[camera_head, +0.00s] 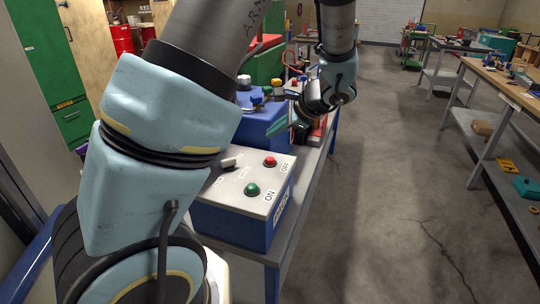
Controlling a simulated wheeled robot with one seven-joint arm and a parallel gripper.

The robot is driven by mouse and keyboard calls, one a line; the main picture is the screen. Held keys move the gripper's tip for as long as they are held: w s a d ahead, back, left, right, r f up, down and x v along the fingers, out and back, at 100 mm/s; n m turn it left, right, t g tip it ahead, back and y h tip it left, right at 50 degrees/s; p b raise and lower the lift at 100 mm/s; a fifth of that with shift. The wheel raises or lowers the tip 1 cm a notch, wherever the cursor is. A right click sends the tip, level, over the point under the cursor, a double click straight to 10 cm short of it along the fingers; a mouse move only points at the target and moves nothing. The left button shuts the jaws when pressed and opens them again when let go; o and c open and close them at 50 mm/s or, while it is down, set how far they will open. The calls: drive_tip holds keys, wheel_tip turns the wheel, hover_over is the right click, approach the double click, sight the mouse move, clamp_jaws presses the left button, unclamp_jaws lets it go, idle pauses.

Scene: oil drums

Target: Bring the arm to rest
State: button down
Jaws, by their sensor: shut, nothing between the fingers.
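My arm fills the left and upper middle of the head view, with its pale blue joints in front. Its wrist (338,76) hangs over the far part of the workbench (274,262). My gripper (293,122) is beyond the control box, beside the blue case, and points to the left. It is small and partly hidden among the things behind it. It is shut and empty. Whether it touches the blue case (258,121) cannot be told.
A long table (502,84) stands right. The floor (385,180) between is clear.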

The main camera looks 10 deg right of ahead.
drive_tip(key=shift+a, duration=0.1)
drive_tip(key=s+a+n+g+h, duration=0.5)
drive_tip(key=s+a+n, duration=0.8)
drive_tip(key=a+n, duration=0.4)
drive_tip(key=shift+s+a+r+h, duration=0.15)
drive_tip(key=shift+h, duration=0.55)
